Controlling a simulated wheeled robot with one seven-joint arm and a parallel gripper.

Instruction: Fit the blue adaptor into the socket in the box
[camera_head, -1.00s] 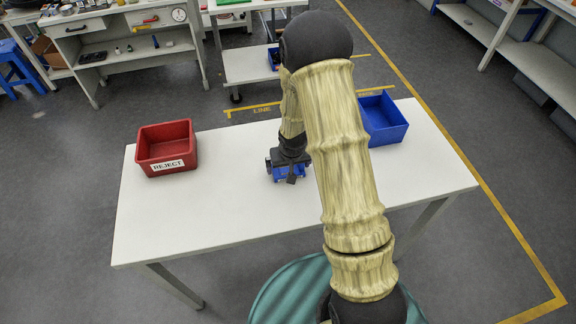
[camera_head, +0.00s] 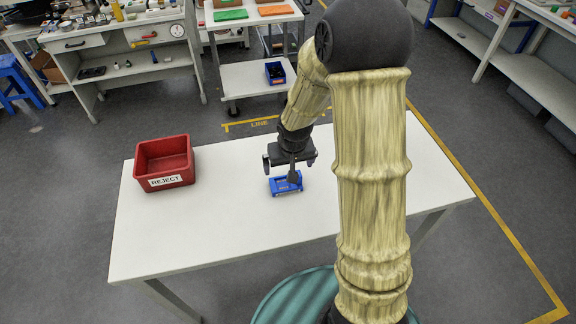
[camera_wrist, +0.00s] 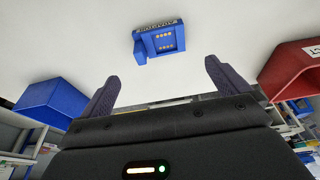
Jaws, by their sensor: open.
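The blue adaptor (camera_head: 285,187) lies on the white table below my gripper (camera_head: 282,168). The blue box (camera_wrist: 50,102) shows at the left of the wrist view, seen from outside. My arm hides it in the head view now. No socket is visible, as the inside of the box is out of sight.
A red REJECT bin (camera_head: 165,162) stands on the left of the white table (camera_head: 215,225); it also shows at the right of the wrist view (camera_wrist: 290,70). The tabletop around the adaptor is clear. Shelves and benches stand behind on the floor.

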